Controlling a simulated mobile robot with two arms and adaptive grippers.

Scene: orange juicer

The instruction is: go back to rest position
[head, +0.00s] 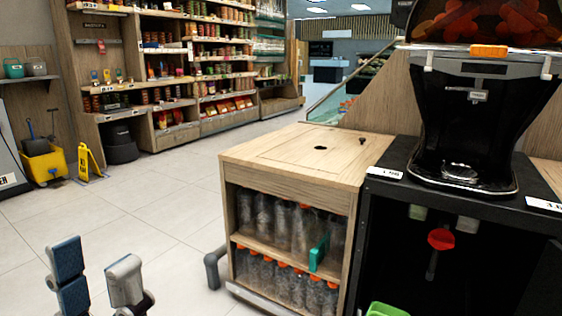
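My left gripper (96,254) is at the bottom left of the head view, over the tiled floor. Its two fingers stand apart with nothing visible between them. It is well to the left of the wooden cabinet and touches nothing that I can see. My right gripper is not in view. The black orange juicer (468,110) stands at the right, with oranges behind its dark top cover.
A wooden cabinet (290,160) holds several orange-capped bottles (285,222) on two shelves. A grey bent tube (213,268) sticks out at its left. A black stand (395,190) carries the juicer. Stocked shelves (190,60) line the back. The floor (165,205) between is clear.

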